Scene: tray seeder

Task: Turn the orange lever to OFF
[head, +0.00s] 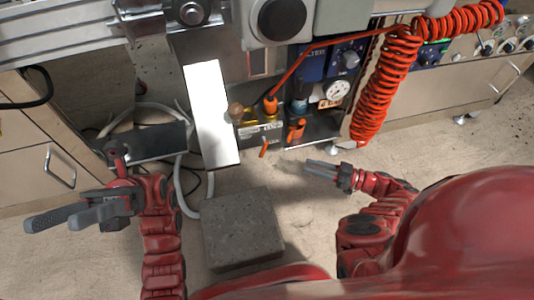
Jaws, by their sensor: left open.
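A small orange lever (264,148) sticks out at the lower edge of a dark valve block with a label, in the equipment panel at the top centre of the head view. A second orange handle (296,130) sits just right of it, below a blue-grey part. The OFF marking cannot be read at this size. My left gripper (50,222) is at the far left, open and empty, well away from the panel. My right gripper (308,168) is below and right of the levers, apart from them and empty. Its fingers lie close together, and their gap cannot be judged.
A coiled orange hose (372,100) hangs right of the panel, beside a round gauge (336,91). A white plate (211,112) stands left of the valves. A grey block (241,229) lies on the floor in front of me. The floor before the panel is otherwise fairly clear.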

